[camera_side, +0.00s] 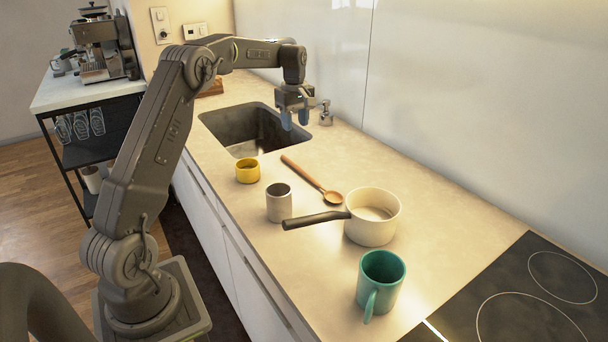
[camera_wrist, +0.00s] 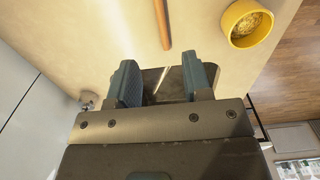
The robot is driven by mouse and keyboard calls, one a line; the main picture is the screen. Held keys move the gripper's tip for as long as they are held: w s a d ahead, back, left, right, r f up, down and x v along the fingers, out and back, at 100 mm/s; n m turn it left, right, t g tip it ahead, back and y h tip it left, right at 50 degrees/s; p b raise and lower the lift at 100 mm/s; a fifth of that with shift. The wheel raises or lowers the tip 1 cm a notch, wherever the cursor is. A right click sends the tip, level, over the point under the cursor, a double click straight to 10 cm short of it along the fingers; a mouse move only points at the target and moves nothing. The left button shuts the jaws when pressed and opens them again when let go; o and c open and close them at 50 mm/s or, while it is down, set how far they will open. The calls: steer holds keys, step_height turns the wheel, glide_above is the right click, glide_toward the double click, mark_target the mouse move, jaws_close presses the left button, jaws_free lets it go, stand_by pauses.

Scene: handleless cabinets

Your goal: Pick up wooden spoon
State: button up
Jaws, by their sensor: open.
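The wooden spoon (camera_side: 312,180) lies flat on the counter in the side view. Its handle end points toward the sink, and its bowl is near the white saucepan. In the wrist view only part of the spoon's handle (camera_wrist: 163,24) shows, at the top middle, beyond the fingertips; its bowl is out of that view. My gripper (camera_side: 294,120) is above the sink's right side, apart from the spoon and higher than the counter. In the wrist view my gripper (camera_wrist: 158,78) has its two blue-grey fingers apart with nothing between them.
A white saucepan (camera_side: 372,222) stands by the spoon's bowl, its dark handle reaching left. A grey cup (camera_side: 279,204), a yellow bowl (camera_side: 247,171) and a teal mug (camera_side: 381,282) stand nearby. The sink (camera_side: 232,120) and its faucet (camera_side: 325,112) lie near my gripper.

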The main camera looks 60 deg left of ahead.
mark_target(297, 166)
steer(key=f, duration=1.3)
steer(key=shift+d+f, duration=0.2)
steer(key=shift+f, duration=0.15)
steer(key=shift+c, duration=0.4)
jaws_close()
